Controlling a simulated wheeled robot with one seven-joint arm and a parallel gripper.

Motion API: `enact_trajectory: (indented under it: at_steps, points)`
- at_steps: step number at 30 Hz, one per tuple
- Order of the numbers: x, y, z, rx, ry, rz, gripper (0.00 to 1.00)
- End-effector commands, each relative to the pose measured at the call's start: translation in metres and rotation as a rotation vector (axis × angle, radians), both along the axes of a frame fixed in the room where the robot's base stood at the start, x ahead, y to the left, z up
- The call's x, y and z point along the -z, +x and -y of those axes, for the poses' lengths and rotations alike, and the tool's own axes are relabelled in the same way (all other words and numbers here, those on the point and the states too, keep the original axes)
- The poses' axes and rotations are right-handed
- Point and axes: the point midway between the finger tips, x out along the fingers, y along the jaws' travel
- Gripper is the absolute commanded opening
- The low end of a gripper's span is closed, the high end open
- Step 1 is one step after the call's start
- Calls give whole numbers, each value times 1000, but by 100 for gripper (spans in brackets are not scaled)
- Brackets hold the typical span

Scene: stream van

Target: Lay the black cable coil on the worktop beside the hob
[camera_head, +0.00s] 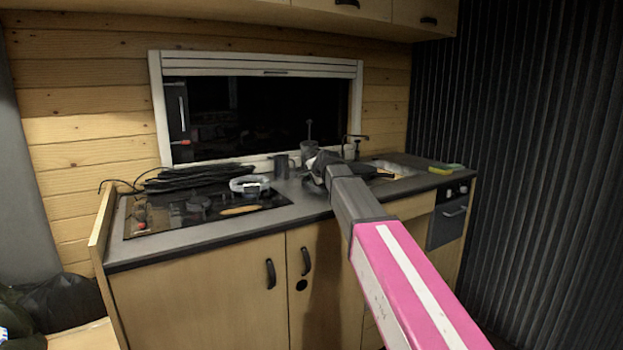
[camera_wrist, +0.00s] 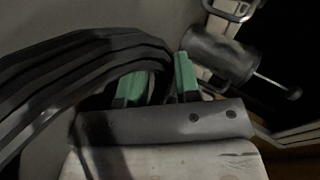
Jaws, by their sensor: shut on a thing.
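My gripper (camera_head: 322,166) is over the worktop, right of the hob, and shows with green fingers in the wrist view (camera_wrist: 160,80). It is shut on a black cable coil (camera_wrist: 60,75), whose several strands fan out to the left; where they pass between the fingers is partly hidden. The black glass hob (camera_head: 165,218) is on the left of the grey worktop (camera_head: 318,207). I cannot tell whether the coil touches the worktop.
A bundle of black cable (camera_head: 200,177) lies along the hob's back edge. A pale container (camera_head: 250,185) and a wooden-looking piece (camera_head: 240,210) are on the hob. A dark mug (camera_head: 281,166) and a plunger pot (camera_wrist: 220,55) stand near my gripper. A sponge (camera_head: 440,170) lies far right.

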Motion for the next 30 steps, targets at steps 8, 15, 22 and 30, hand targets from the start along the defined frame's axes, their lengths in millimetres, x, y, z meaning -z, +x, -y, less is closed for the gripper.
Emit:
enact_trajectory:
  at_steps: [8,15,22,30]
  points:
    - [3,0,0,-1,-1,0,0]
    - [9,0,0,-1,-1,0,0]
    - [12,0,0,0,-1,-1,37]
    - [13,-1,1,-1,-5,-4,56]
